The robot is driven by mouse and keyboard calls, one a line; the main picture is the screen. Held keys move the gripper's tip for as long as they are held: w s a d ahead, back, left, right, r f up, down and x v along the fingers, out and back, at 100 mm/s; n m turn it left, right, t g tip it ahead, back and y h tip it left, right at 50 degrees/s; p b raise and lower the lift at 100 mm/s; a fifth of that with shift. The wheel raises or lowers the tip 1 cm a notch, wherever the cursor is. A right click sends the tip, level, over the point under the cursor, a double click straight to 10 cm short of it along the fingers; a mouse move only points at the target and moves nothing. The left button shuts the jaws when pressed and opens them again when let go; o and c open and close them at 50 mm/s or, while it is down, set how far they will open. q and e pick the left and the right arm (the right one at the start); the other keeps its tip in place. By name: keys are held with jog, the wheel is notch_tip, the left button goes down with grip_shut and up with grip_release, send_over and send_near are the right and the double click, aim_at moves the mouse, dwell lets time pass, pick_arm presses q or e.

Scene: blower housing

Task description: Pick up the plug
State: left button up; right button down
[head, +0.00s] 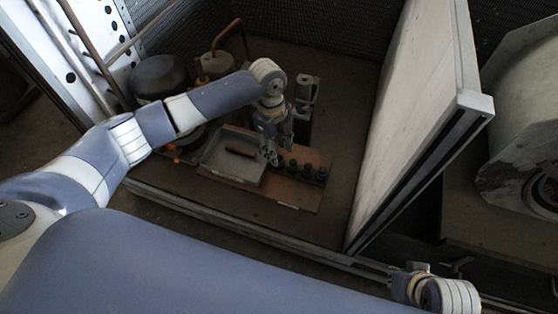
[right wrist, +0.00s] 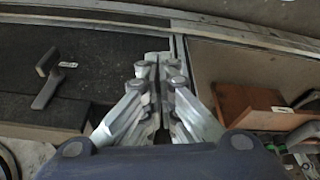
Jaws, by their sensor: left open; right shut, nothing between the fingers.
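A brown board (head: 300,187) lies inside the housing with a shallow grey tray (head: 217,163) on its left part. A short dark-brown rod (head: 240,151) lies in the tray. Several small dark plug-like pieces (head: 307,171) stand in a row on the board, right of the tray. I cannot tell which piece is the plug. My left gripper (head: 272,160) points down between the tray and the row, close to its left end, open, with nothing seen in it. My right gripper (right wrist: 160,68) is shut and empty in the right wrist view, away from the board.
A pale upright panel (head: 415,110) stands right of the board. A dark round motor-like part (head: 158,77) and a copper pipe (head: 227,35) are behind my left arm. The right wrist view shows a dark handled object (right wrist: 47,82) and a reddish-brown block (right wrist: 232,103).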

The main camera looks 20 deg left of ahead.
pick_arm(q)
notch_tip(320, 180, down, 2)
jog(key=shift+d+f, duration=0.1)
jog(key=shift+f, duration=0.1)
jog(key=c, duration=0.9)
